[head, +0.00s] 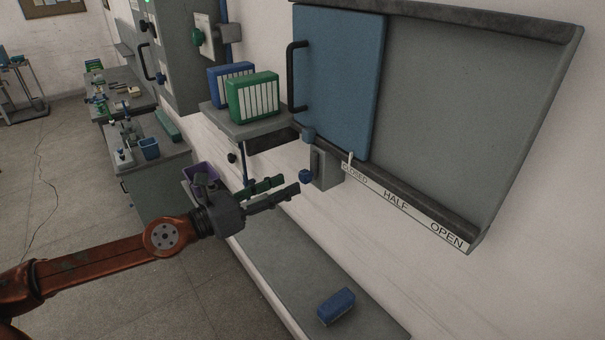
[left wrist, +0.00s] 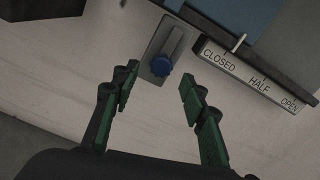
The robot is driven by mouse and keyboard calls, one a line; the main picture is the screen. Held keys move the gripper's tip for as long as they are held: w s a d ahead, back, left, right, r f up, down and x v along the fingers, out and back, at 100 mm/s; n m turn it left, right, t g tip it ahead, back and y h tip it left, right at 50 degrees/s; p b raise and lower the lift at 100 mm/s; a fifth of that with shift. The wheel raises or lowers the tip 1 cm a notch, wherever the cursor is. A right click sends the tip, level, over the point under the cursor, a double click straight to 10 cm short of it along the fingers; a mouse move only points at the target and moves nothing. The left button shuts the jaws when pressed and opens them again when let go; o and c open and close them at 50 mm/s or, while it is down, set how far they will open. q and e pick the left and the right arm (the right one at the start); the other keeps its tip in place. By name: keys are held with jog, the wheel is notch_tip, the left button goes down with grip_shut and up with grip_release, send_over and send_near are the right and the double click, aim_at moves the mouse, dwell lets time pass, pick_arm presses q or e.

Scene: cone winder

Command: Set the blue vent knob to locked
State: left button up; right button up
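A blue knob (head: 306,176) sticks out from a small grey slotted plate (head: 327,168) on the wall, below the blue sliding panel (head: 338,75). In the left wrist view the knob (left wrist: 160,65) sits at the lower end of the plate's slot. A second small blue piece (head: 308,135) shows above the plate, at the panel's lower edge. My left gripper (head: 291,184) is open and empty, just short of the knob. In its wrist view the knob appears between and beyond the two fingertips (left wrist: 157,80), apart from both. My right gripper is not in view.
A scale strip (head: 396,202) reads CLOSED, HALF, OPEN; a white pointer stands at CLOSED. A shelf (head: 247,123) with green and blue filter-like boxes is left of the panel.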

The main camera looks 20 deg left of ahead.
aim_at(301, 179)
pick_arm(q)
jog(key=shift+w+d+r+p, duration=0.2)
jog(key=shift+w+d+p, duration=0.15)
jog(key=shift+d+p, duration=0.1)
jog(key=shift+p+x, duration=0.7)
jog(key=shift+x, duration=0.1)
jog(key=p+x, duration=0.1)
jog(key=x, duration=0.1)
jog(key=shift+w+d+p, duration=0.1)
jog(key=shift+w+p, duration=0.2)
jog(key=shift+w+d+f, duration=0.2)
jog(key=shift+w+d, duration=0.15)
jog(key=shift+w, duration=0.05)
jog(key=shift+c, duration=0.3)
grip_shut()
